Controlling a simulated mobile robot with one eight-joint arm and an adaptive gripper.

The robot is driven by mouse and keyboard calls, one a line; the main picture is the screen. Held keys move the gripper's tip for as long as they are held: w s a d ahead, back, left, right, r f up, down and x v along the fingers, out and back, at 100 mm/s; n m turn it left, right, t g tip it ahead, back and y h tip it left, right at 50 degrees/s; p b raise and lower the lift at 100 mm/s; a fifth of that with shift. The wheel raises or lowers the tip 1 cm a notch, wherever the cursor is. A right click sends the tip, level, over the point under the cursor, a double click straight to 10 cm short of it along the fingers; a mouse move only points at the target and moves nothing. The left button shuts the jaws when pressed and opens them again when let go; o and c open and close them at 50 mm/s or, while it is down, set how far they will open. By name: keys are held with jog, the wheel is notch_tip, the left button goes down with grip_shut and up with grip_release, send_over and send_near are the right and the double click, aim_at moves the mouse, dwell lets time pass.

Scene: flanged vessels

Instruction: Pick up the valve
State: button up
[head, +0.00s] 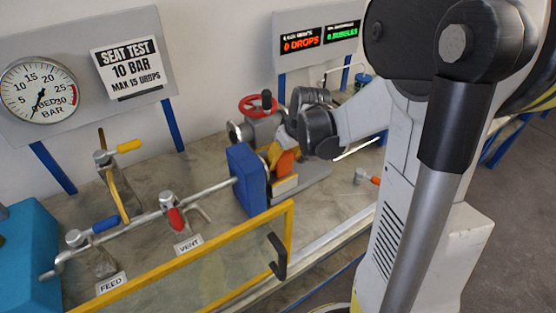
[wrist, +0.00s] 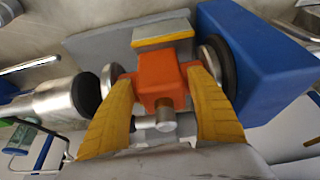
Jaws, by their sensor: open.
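The valve has an orange body (wrist: 163,76), a short silver stem (wrist: 165,118) pointing toward the wrist camera and silver flange discs at its sides. In the head view its orange body (head: 286,163) shows partly behind my gripper. My gripper (wrist: 161,82) is open, with one yellow finger on each side of the orange body. The fingers look very near the body; whether they touch it I cannot tell. In the head view my gripper (head: 277,158) is beside the blue block and hides part of the valve.
A blue block (head: 245,180) stands close to one flange, and a silver cylinder (wrist: 45,103) with a black face stands near the other. A red handwheel (head: 258,105) rises behind. A yellow-framed clear guard (head: 200,275) runs along the bench front. Pipes with coloured handles lie left.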

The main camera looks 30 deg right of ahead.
jog(key=b+x, duration=0.1)
jog(key=x, duration=0.3)
jog(key=shift+w+f, duration=0.1)
jog(key=shift+f, duration=0.1)
jog(key=c, duration=1.2)
jog(key=shift+r, duration=0.1)
